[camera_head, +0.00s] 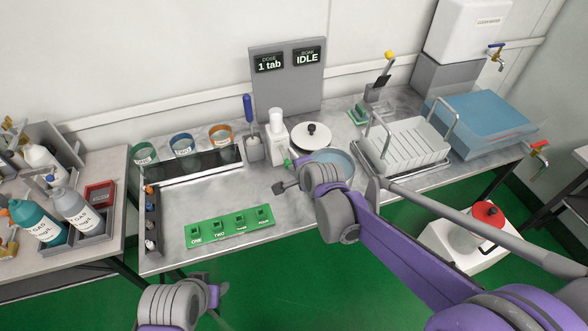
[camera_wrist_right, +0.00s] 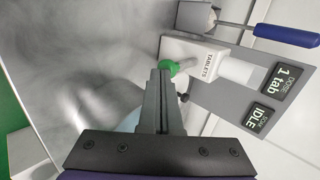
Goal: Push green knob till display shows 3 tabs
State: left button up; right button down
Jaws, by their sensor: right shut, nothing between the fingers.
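The tablet dispenser (camera_head: 277,136) is a white box marked TABLETS with a white bottle on top, also in the right wrist view (camera_wrist_right: 195,55). Its green knob (camera_wrist_right: 168,67) sticks out of the front; in the head view the knob (camera_head: 287,163) is small and partly hidden. The display (camera_head: 269,63) on the grey panel reads "1 tab"; a second screen (camera_head: 307,56) reads "IDLE". My right gripper (camera_wrist_right: 160,75) is shut and empty, its tips right at the knob; contact is unclear. My left gripper (camera_head: 217,292) is low at the front, its jaws unclear.
A blue bowl (camera_head: 335,158) and a white lid (camera_head: 311,136) lie close to the right gripper. A blue-handled tool (camera_head: 249,125) stands left of the dispenser. A green strip (camera_head: 229,226) with labelled sockets lies at the front. A dish rack (camera_head: 408,145) stands right.

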pick_arm(q)
jog(key=shift+r, duration=0.15)
pick_arm(e)
jog(key=w, duration=0.2)
jog(key=w+a, duration=0.1)
jog(key=w, duration=0.2)
jog(key=shift+w+a+r, duration=0.1)
jog(key=shift+w+a, duration=0.2)
jog(key=shift+a, duration=0.1)
